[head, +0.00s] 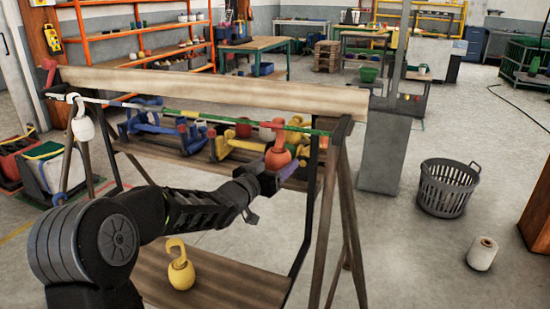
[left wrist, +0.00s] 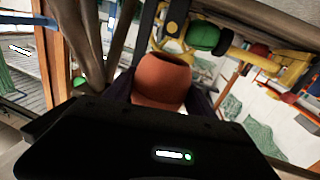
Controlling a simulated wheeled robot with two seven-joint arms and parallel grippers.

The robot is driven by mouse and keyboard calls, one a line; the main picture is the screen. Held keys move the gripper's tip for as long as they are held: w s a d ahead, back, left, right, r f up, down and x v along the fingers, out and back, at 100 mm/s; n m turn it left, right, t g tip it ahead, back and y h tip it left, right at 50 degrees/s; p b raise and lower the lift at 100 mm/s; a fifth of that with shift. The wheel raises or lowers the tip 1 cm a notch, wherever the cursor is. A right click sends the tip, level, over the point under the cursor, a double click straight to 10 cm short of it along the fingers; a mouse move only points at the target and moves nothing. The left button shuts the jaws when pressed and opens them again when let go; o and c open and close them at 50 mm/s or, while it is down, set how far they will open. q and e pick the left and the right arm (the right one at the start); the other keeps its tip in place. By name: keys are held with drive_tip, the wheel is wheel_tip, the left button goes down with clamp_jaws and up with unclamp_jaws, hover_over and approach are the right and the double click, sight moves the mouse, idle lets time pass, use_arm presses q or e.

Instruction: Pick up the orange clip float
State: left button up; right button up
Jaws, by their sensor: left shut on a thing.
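The orange clip float (head: 278,153) is at the right part of the rack, by the green stretch of the striped line (head: 230,120). Its hooked top reaches up to the line; I cannot tell whether it is still hooked on. My left gripper (head: 270,178) is at the float's lower body and shut on it. In the left wrist view the float's orange body (left wrist: 162,82) sits between the dark fingers. A white clip float (head: 83,128) hangs at the line's left end. A yellow clip float (head: 181,272) stands on the lower shelf. My right gripper is not in view.
The wooden rack's top beam (head: 220,90) runs behind the line, and its right legs (head: 345,220) stand close to my gripper. Coloured parts (head: 195,135) lie on the shelf behind. A grey basket (head: 448,187) and white spool (head: 482,253) stand on open floor at right.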

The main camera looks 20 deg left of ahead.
use_arm(q)
drive_tip(key=f, duration=0.2)
drive_tip(key=w+f, duration=0.1)
drive_tip(key=f, duration=0.2)
drive_tip(key=shift+w+b, duration=0.1)
drive_tip(key=shift+b, duration=0.2)
drive_tip(key=s+a, duration=0.2)
drive_tip(key=s, duration=1.4)
drive_tip(key=shift+a+f, duration=0.15)
drive_tip(key=shift+f, duration=0.1)
